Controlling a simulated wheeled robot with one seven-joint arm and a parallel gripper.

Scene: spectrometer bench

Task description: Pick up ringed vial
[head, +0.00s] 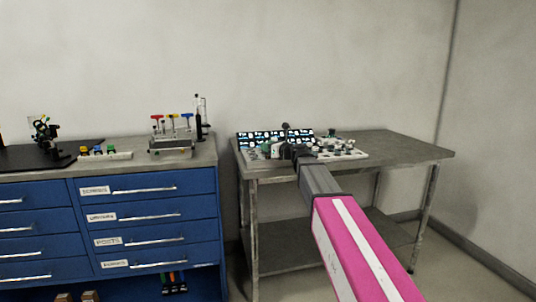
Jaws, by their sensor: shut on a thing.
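My arm reaches in from the lower right to the grey metal table (405,150). My gripper (284,152) is small and dark in this view, low over the light board (348,154) on that table. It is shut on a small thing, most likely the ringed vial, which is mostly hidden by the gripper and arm. I cannot make out its ring. Several small dark and pale pieces stand on the board around the gripper. I cannot tell whether the held thing touches the board.
A dark panel with bright patterned squares (262,138) stands behind the board. A blue drawer cabinet (150,210) to the left carries a rack of coloured-handled tools (171,145), a small tray of coloured pieces (105,154) and a black instrument (44,132). The table's right side is clear.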

